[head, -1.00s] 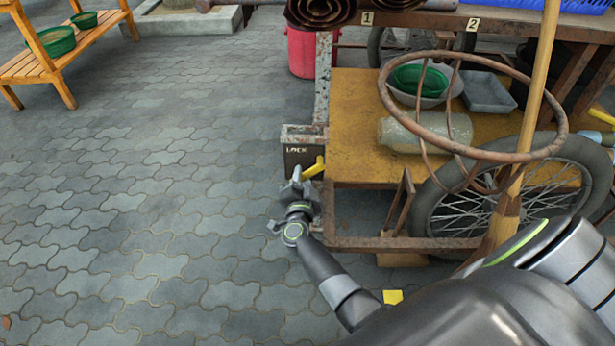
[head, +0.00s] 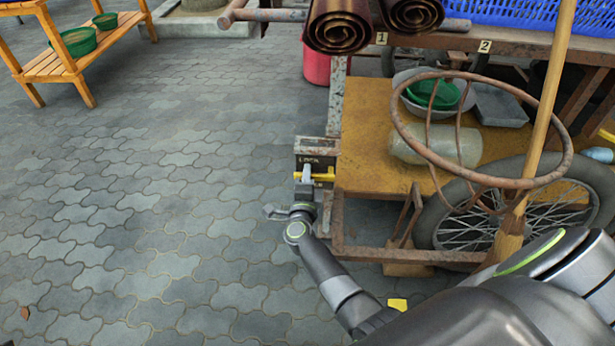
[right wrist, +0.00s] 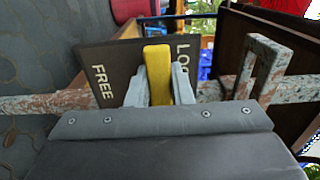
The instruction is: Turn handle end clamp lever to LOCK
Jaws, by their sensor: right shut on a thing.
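The yellow clamp lever (head: 325,177) lies roughly level in front of a dark plate (head: 318,150) at the cart's near left corner. LOCK is readable on the plate in the head view. My right gripper (head: 307,174) is shut on the lever. In the right wrist view, the lever (right wrist: 157,72) stands upright between my right gripper's two grey fingers (right wrist: 159,88). FREE is on the plate (right wrist: 118,62) to the left of the lever, and LOCK, partly covered by a finger, is on its right. My left gripper is not in view.
A rusty cart frame (head: 400,256) with a spoked wheel (head: 505,215) and a rusty ring (head: 430,155) stands to the right. Metal rolls (head: 345,25) lie above. A wooden shelf (head: 55,62) is at the far left.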

